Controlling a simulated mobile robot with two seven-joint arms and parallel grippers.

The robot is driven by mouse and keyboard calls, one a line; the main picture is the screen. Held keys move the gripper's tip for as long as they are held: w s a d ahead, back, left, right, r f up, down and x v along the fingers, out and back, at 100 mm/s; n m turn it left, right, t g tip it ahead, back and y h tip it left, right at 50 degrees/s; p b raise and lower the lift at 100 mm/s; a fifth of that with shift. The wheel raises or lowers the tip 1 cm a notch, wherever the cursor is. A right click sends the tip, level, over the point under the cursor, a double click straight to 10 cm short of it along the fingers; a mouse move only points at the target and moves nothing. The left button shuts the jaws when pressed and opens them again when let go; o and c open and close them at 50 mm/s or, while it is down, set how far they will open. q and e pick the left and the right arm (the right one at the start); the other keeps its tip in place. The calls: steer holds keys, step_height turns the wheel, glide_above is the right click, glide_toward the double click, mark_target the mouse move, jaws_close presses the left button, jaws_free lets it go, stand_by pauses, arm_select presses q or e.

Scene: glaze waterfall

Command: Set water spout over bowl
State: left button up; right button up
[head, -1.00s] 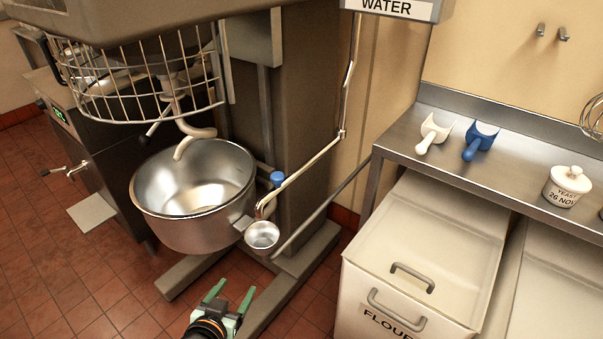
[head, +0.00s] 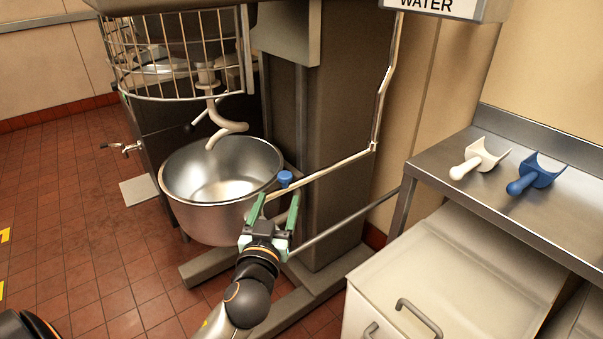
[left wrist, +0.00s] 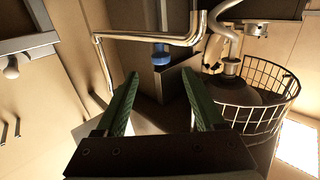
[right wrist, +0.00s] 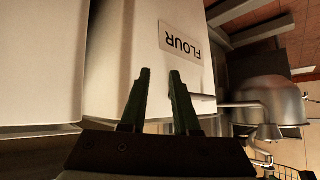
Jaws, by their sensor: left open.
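The metal water spout (head: 320,179) drops from the WATER box, bends at an elbow and slopes down left toward the steel mixing bowl (head: 172,212). Its end is hidden behind my left gripper (head: 278,200), which is open at the bowl's right side. In the left wrist view the spout (left wrist: 150,39) crosses ahead of the open, empty fingers (left wrist: 160,82), apart from them. My right gripper shows only in the right wrist view (right wrist: 160,73), fingers apart and empty, facing the flour bin. The bowl (right wrist: 278,98) shows there at the right.
The mixer's wire guard (head: 180,75) and hook (head: 225,128) hang above the bowl. A blue knob (head: 285,178) is beside the bowl, and a lower bar (head: 345,222) slopes behind my left gripper. The steel counter (head: 440,165) and flour bin (head: 440,265) stand at right.

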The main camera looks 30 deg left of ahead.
mark_target(286, 173)
arm_select(q)
steer(key=p+x, duration=0.1)
steer(key=x, duration=1.1)
steer(key=shift+w+a, duration=0.2)
steer(key=shift+c, duration=0.3)
jaws_close()
stand_by(0.7)
